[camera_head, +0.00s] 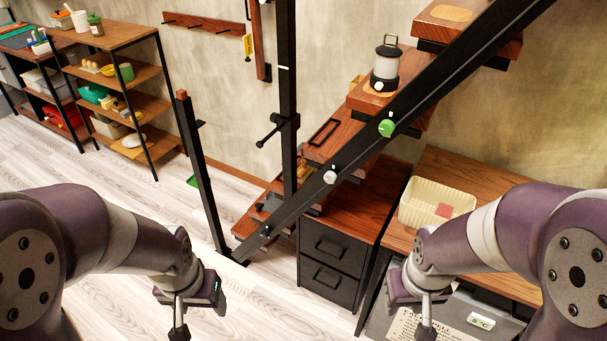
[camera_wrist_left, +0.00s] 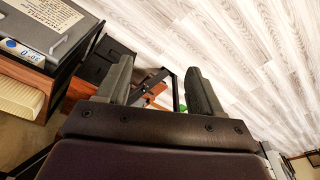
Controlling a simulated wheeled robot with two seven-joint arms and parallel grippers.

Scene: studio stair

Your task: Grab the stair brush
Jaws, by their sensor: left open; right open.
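I cannot make out the stair brush with certainty. A small tan-and-dark item (camera_head: 302,168) sits on a wooden stair tread, partly hidden by the black stair rail; I cannot tell if it is the brush. My left gripper (camera_head: 179,328) hangs at the lower left over the floor, left of the stair's foot. In the left wrist view its two fingers (camera_wrist_left: 160,88) are apart with nothing held, and part of the stair shows beyond them. My right gripper (camera_head: 425,328) is at the lower right, in front of the wooden bench; its fingertips are barely visible.
The black stair rail (camera_head: 350,155) slants across the middle. A lantern (camera_head: 386,66) stands on an upper tread. A black drawer cabinet (camera_head: 331,262) is under the stair. A cream bin (camera_head: 428,202) sits on the bench (camera_head: 471,174). Shelves (camera_head: 133,38) stand left; the pale floor (camera_head: 130,182) between is clear.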

